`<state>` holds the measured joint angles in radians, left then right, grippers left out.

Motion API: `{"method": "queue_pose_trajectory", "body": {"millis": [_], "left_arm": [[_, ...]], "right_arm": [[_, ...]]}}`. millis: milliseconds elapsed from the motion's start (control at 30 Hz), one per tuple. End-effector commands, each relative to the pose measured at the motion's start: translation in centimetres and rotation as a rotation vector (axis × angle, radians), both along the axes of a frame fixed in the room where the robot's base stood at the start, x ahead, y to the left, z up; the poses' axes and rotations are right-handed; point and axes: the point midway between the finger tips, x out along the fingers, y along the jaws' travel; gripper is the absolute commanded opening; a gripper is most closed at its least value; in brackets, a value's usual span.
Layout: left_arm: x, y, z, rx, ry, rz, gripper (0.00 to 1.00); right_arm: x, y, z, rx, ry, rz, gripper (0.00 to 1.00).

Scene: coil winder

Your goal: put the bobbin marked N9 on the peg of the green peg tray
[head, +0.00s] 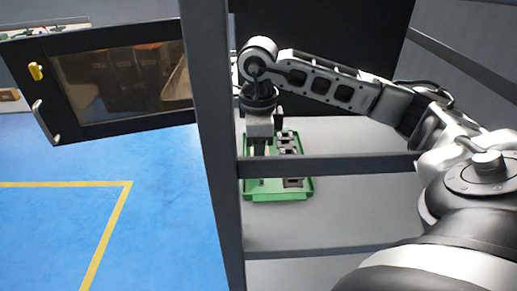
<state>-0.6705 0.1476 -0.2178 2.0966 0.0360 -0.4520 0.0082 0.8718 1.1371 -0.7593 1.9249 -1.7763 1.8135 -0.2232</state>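The green peg tray (278,196) lies on a grey surface behind an upright post and a crossbar, which hides part of it. Several small dark pieces (288,142) stand in the tray along its right side. I cannot read any marking on them, so I cannot tell which, if any, is the bobbin marked N9. My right gripper (261,152) points down over the left part of the tray. Its fingers are small and partly behind the crossbar, so whether it is open or holds anything is unclear. My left gripper is not in view.
A grey upright post (214,130) stands just left of the tray, and a crossbar (330,166) runs in front of it. A black-framed window panel (120,82) hangs at the left. The blue floor (60,230) with yellow lines is clear.

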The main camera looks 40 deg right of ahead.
Motion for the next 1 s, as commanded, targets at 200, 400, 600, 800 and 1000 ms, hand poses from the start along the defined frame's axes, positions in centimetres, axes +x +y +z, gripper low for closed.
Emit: {"method": "queue_pose_trajectory", "body": {"millis": [200, 400, 600, 800, 1000], "left_arm": [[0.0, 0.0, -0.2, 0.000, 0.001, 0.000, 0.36], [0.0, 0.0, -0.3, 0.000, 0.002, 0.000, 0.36], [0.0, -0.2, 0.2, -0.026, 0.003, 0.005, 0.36], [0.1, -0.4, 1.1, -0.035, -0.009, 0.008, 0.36], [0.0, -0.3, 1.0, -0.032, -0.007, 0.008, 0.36]], "right_arm": [[0.0, 0.0, -0.2, 0.000, 0.000, 0.000, 0.59], [0.0, 0.0, -0.2, 0.000, 0.000, 0.000, 0.59], [0.0, 0.0, -0.2, 0.000, 0.000, 0.000, 0.59], [0.2, 0.0, 3.8, 0.000, -0.006, -0.001, 0.59], [0.1, 0.0, 6.6, 0.001, -0.002, 0.001, 0.59]]}}
